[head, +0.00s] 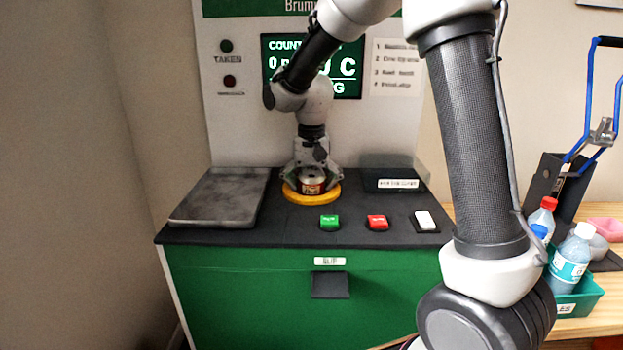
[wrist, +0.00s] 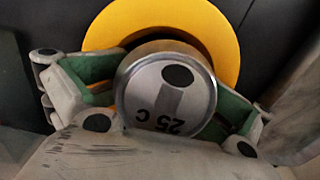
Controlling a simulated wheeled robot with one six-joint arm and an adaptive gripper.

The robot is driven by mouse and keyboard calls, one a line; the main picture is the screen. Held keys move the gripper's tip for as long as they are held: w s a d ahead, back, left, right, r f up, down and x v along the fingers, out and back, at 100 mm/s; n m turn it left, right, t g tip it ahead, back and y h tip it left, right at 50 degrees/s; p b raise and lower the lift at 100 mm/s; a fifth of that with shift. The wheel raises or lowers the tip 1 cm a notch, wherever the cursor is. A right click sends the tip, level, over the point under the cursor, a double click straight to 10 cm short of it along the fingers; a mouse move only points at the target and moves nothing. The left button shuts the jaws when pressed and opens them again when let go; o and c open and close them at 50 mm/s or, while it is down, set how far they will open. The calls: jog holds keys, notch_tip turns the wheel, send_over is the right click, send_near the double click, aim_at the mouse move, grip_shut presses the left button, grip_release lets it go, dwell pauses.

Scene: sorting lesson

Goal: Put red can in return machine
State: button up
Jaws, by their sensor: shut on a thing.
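The can (head: 312,185) is at the yellow ring of the return machine, upright, with a reddish label on its side. In the wrist view its silver lid (wrist: 166,92) shows a dark oval and the print "25 C". My gripper (head: 312,182) is shut on the can, with green-lined fingers on both sides of it. The yellow ring (head: 295,196) lies around or just under the can; it also shows in the wrist view (wrist: 225,40). I cannot tell how far the can sits into the ring. The return machine (head: 260,290) has a green front and a dark top.
A grey metal plate (head: 215,198) lies left of the ring. Green (head: 329,222), red (head: 377,222) and white (head: 426,220) buttons stand in front, and a dark box (head: 385,172) is at the right. A side table (head: 590,322) holds a green crate (head: 580,301) with bottles (head: 572,255).

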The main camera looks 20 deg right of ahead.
jog(key=shift+s+f, duration=0.25)
jog(key=shift+s, duration=0.05)
jog(key=shift+c, duration=0.4)
jog(key=shift+s+d, duration=0.1)
jog(key=shift+s, duration=0.25)
